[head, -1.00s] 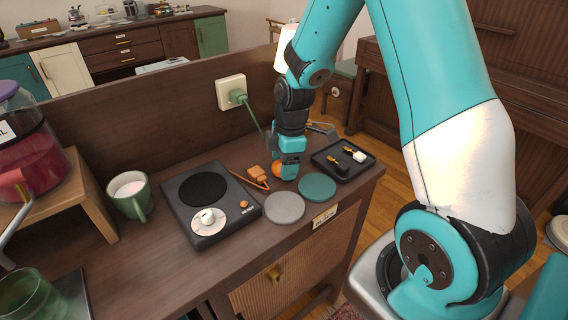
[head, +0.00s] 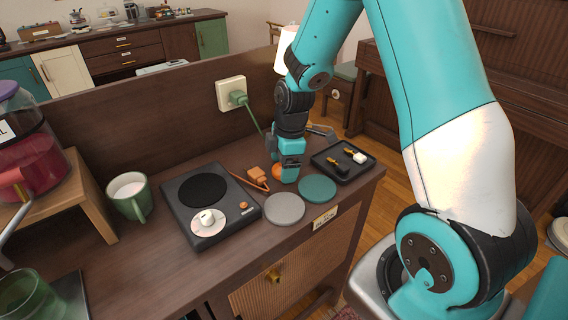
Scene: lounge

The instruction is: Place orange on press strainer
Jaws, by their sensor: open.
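The orange (head: 277,172) is on the dark wooden cabinet top, mostly hidden behind my gripper. My gripper (head: 284,173) is lowered over it, pointing down, with its fingers close beside the orange. The gripper is open; whether a finger touches the fruit cannot be told. I cannot clearly pick out the press strainer. A small grey metal part (head: 322,131) shows just behind and right of my gripper, too small to identify.
A black turntable-like box (head: 184,219) and green mug (head: 130,207) stand left. A green cord hangs from the wall socket (head: 231,93).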

